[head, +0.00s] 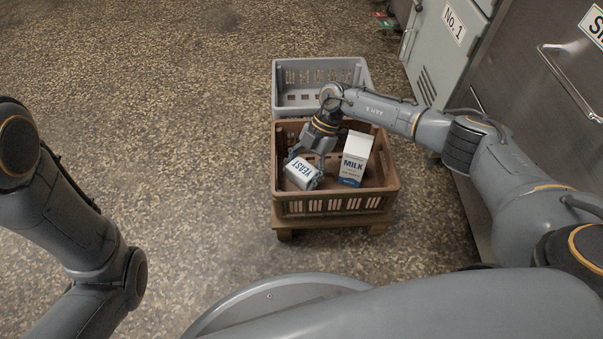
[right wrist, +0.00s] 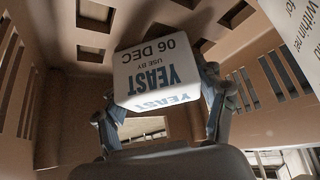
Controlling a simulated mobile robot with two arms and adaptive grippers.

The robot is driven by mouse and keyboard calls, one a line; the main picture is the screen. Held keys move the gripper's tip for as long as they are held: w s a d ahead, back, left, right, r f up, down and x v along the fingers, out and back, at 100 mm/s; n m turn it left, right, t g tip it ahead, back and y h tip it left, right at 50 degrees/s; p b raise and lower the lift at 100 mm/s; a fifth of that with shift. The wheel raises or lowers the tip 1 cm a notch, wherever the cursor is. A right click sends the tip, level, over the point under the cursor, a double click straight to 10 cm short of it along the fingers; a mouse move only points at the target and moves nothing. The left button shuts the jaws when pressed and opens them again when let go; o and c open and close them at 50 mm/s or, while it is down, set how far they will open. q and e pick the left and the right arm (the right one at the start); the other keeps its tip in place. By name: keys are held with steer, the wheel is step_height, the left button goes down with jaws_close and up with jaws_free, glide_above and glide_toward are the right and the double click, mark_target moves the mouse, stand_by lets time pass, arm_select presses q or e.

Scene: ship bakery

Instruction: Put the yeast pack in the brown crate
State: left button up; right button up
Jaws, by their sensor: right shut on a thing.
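The yeast pack (head: 301,172) is a white block with blue lettering. My right gripper (head: 309,167) is shut on it and holds it tilted inside the brown crate (head: 334,206), in the left part. In the right wrist view the yeast pack (right wrist: 158,75) sits between the two fingers of my right gripper (right wrist: 160,112), with the slotted crate walls around it. Whether the pack touches the crate floor I cannot tell. My left arm shows at the left of the head view, but its gripper is out of view.
A milk carton (head: 356,158) stands in the brown crate, right of the yeast pack. A grey crate (head: 290,78) is directly behind. The brown crate rests on a low wooden stand (head: 328,224). Cabinets (head: 445,45) line the right side. The floor at left is clear.

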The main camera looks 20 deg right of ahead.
mark_target(304, 167)
steer(key=o, duration=1.3)
steer(key=p+v, duration=0.4)
steer(key=v, duration=0.2)
steer(key=shift+a+r, duration=0.1)
steer(key=shift+r, duration=0.05)
steer(key=shift+w+d+r+p, duration=0.1)
steer(key=shift+d+r+p, duration=0.2)
steer(key=shift+r+p, duration=0.15)
steer(key=shift+d+r, duration=0.15)
